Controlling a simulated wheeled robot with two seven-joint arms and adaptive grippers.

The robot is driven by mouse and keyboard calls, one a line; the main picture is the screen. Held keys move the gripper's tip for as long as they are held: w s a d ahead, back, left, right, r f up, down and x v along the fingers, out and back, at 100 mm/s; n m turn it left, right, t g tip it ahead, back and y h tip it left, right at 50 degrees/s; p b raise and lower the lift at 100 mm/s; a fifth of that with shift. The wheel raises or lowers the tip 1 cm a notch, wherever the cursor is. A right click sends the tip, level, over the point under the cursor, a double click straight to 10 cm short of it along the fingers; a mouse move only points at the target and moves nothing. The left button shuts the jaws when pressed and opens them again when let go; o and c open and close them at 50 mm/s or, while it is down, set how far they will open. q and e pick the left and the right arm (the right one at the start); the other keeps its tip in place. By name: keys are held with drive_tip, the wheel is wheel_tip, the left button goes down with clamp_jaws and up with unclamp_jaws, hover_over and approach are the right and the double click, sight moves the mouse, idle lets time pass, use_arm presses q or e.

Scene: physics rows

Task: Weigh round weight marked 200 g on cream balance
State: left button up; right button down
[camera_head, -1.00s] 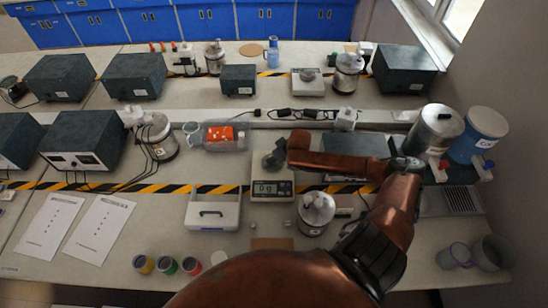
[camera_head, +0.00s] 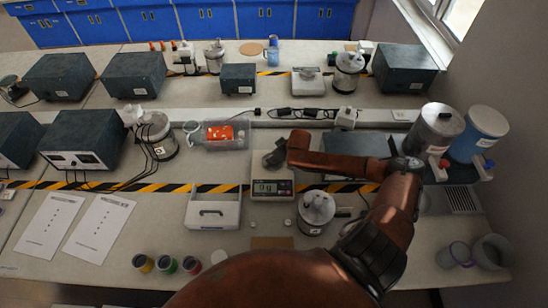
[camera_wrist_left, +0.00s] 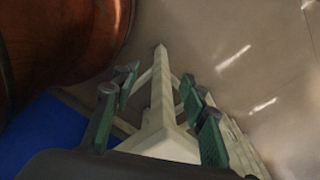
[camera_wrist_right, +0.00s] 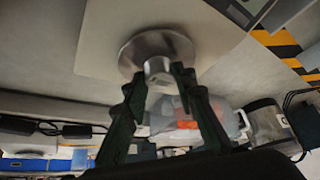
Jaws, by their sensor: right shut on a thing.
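The cream balance (camera_head: 272,197) stands in the middle of the front bench. Its dark display (camera_head: 271,188) is lit, with digits too small to read surely. My right gripper (camera_head: 278,158) is over the balance's rear part. In the right wrist view, it (camera_wrist_right: 158,80) is shut on the knob of a round metal weight (camera_wrist_right: 150,48). The weight's disc is at the pale balance top (camera_wrist_right: 105,35); I cannot tell whether it touches. Its marking is not visible. My left gripper (camera_wrist_left: 160,108) is open and empty in the left wrist view, outside the head view.
A white case (camera_head: 213,208) stands left of the balance, a metal canister (camera_head: 316,208) to its right front. A clear bin (camera_head: 222,135) lies behind left. Another balance (camera_head: 308,82) is on the rear bench. Small pieces (camera_head: 288,223) lie in front of the cream balance.

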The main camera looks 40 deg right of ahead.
drive_tip(key=c, duration=1.5)
unclamp_jaws()
drive_tip(key=shift+o, duration=0.5)
drive_tip(key=shift+f, duration=0.1)
drive_tip(key=shift+o, duration=1.1)
wheel_tip(320, 180, up, 8)
drive_tip(key=p, duration=0.9)
